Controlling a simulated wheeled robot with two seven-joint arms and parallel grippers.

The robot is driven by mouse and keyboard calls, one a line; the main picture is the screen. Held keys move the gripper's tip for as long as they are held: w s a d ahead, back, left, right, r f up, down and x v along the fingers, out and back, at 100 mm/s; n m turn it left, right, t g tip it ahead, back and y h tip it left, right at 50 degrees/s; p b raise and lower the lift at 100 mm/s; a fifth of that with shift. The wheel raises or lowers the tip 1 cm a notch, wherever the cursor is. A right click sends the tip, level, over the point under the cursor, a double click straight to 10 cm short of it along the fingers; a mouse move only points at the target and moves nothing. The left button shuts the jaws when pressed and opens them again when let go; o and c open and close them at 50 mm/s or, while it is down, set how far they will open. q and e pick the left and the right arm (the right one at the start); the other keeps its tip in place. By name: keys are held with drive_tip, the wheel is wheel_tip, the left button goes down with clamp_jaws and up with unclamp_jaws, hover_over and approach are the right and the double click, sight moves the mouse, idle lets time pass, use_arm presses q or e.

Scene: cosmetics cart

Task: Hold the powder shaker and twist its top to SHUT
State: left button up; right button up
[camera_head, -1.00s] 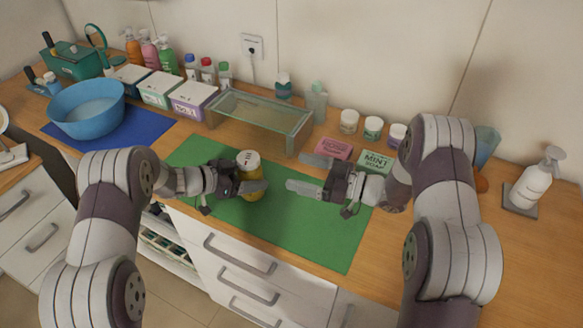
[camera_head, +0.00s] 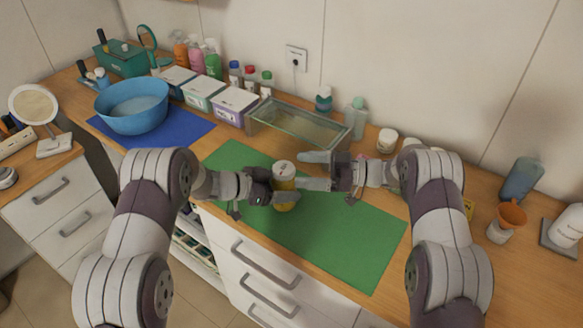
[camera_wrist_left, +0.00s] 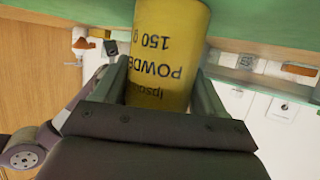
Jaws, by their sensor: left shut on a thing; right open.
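The powder shaker (camera_head: 285,181) has a yellow body and a white top and stands upright over the green mat (camera_head: 345,240). My left gripper (camera_head: 286,198) is shut around its body. In the left wrist view the yellow body (camera_wrist_left: 170,50), with the print "POWDER 150 g" upside down, lies between the left fingers. The shaker's top is outside that view. My right gripper (camera_head: 313,170) is open and empty, just right of the white top. One right fingertip is close to the shaker; I cannot tell whether it touches.
A blue bowl (camera_head: 132,106) sits on a blue mat at the left. Labelled boxes (camera_head: 235,104) and bottles line the wall. A white jar (camera_head: 387,140) and an orange funnel (camera_head: 512,214) are at the right. The mat's front is clear.

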sight(291, 169)
drive_tip(key=a, duration=0.4)
drive_tip(key=shift+w, duration=0.25)
drive_tip(key=c, duration=1.1)
drive_tip(key=shift+s+a+m+t+h, duration=0.15)
drive_tip(key=shift+m+t+h, duration=0.15)
drive_tip(key=shift+m+t, duration=0.65)
drive_tip(key=shift+s+d+m+t+h, duration=0.1)
drive_tip(key=shift+m+t+h, duration=0.35)
drive_tip(key=shift+t, duration=0.9)
drive_tip(key=o, duration=1.1)
